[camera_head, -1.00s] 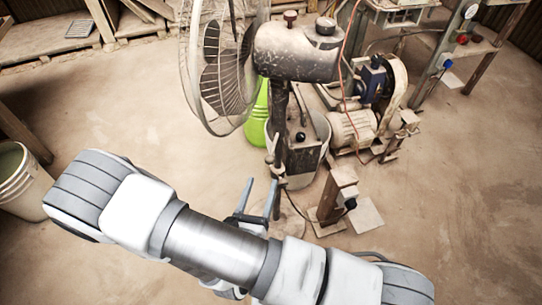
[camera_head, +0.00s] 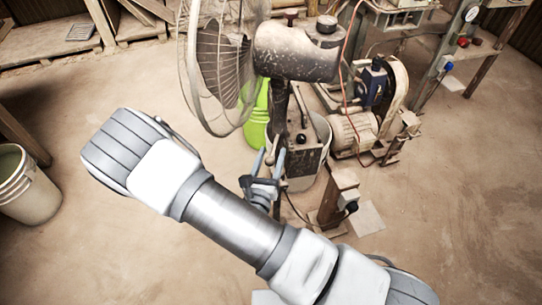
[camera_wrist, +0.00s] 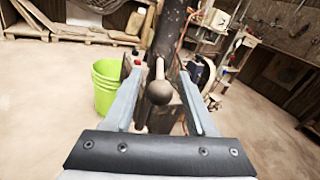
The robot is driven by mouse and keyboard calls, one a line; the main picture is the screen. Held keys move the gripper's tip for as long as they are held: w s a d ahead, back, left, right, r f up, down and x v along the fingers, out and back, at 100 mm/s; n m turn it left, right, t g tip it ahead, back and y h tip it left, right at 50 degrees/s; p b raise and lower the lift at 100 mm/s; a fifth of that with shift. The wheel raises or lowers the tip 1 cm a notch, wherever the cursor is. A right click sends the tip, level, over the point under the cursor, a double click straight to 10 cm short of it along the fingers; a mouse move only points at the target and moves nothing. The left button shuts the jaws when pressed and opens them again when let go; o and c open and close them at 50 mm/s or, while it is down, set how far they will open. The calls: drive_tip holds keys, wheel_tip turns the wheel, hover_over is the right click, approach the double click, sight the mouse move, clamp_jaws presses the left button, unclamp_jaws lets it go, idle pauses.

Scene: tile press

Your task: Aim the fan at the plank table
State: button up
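The old fan has a wire guard (camera_head: 190,75) at the left and a dusty motor housing (camera_head: 295,55), on a dark post above a control box (camera_head: 305,160). The guard faces left in the head view. My gripper (camera_head: 268,162) is in front of the fan's post, low beside the control box. In the wrist view my gripper (camera_wrist: 160,78) is open, with a round brown knob on a rod (camera_wrist: 159,92) between its fingers; contact cannot be told. I cannot tell surely which thing is the plank table; a low plank structure (camera_head: 50,62) stands at back left.
A green bucket (camera_head: 256,120) stands just behind the fan's post. A motor with a belt wheel (camera_head: 355,130) and a wooden post (camera_head: 335,195) stand at the right. A white bucket (camera_head: 28,190) is at far left. The floor at front right is clear.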

clamp_jaws()
idle(1.2)
